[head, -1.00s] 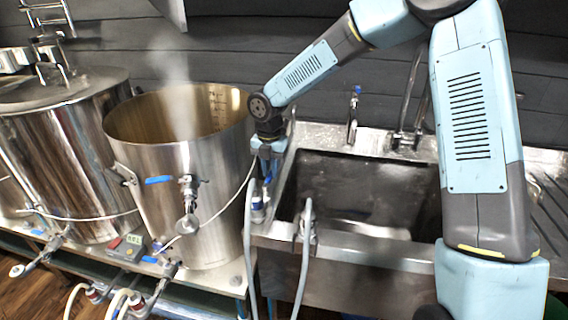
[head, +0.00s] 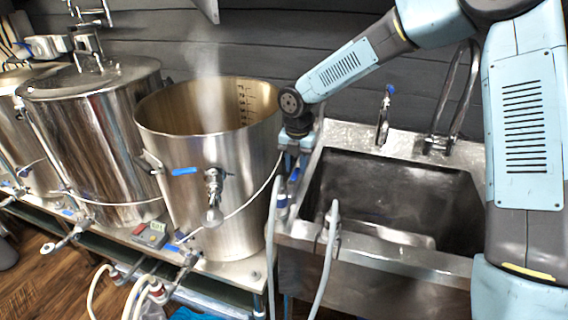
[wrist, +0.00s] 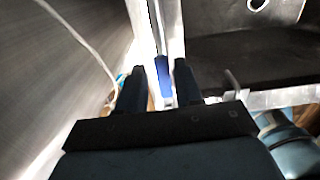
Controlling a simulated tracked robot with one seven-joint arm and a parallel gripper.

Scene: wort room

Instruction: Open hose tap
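My gripper (head: 292,182) points down in the narrow gap between the open steaming kettle and the sink. In the wrist view its two dark fingers (wrist: 161,70) are apart. A blue piece (wrist: 163,80), probably the hose tap's handle, shows between and beyond them; I cannot tell whether they touch it. In the head view a blue-and-white hose fitting (head: 281,196) sits just below and left of the gripper, with a grey hose (head: 271,255) hanging from it. The fitting is partly hidden by the gripper, so its handle position is unclear.
The steaming kettle (head: 225,190) with a blue-handled valve (head: 214,190) stands close left. The steel sink (head: 400,255) is close right, with a second hose (head: 328,262) over its front rim. A blue-topped tap (head: 384,115) and faucet (head: 455,100) stand behind it.

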